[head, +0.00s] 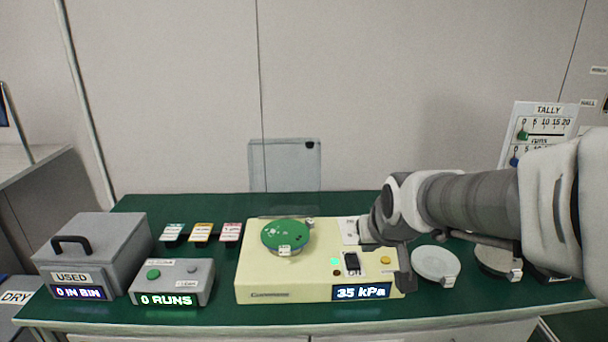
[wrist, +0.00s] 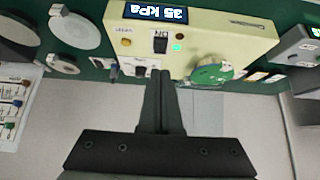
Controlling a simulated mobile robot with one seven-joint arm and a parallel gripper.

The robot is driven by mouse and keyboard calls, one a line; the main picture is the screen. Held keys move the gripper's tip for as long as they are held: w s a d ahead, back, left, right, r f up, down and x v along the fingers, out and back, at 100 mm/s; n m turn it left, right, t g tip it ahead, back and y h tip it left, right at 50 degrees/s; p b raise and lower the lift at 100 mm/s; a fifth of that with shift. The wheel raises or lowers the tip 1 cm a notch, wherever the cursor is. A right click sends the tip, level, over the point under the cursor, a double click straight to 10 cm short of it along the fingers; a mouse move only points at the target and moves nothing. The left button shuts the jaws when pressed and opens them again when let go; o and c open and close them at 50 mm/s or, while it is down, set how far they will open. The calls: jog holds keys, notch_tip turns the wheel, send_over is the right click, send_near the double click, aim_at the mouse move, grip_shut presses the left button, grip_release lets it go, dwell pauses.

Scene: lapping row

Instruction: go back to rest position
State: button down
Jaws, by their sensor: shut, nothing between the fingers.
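My gripper (wrist: 161,75) shows in the wrist view with its two dark fingers together and nothing between them. In the head view my arm reaches in from the right, and its end is over the right part of the cream machine (head: 290,292). The fingertips are hard to make out there. The machine's display (head: 361,291) reads 35 kPa, and a green light glows beside a dark switch (head: 352,263). A green round disc (head: 285,238) with small pale pieces on it sits on the machine's left part. It also shows in the wrist view (wrist: 212,75).
On the green bench stand a grey USED bin (head: 92,250) reading 0 IN BIN, a grey box (head: 172,281) reading 0 RUNS, and three label cards (head: 201,232). Pale round plates (head: 435,262) lie at right, near a TALLY board (head: 541,130). The bench's back left is clear.

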jog(key=s+r+g+p, duration=0.1)
jog(key=s+r+g, duration=0.15)
jog(key=s, duration=1.65)
notch_tip(320, 180, up, 16)
jog(key=p, duration=1.5)
jog(key=shift+w+f, duration=0.15)
jog(key=shift+f, duration=0.05)
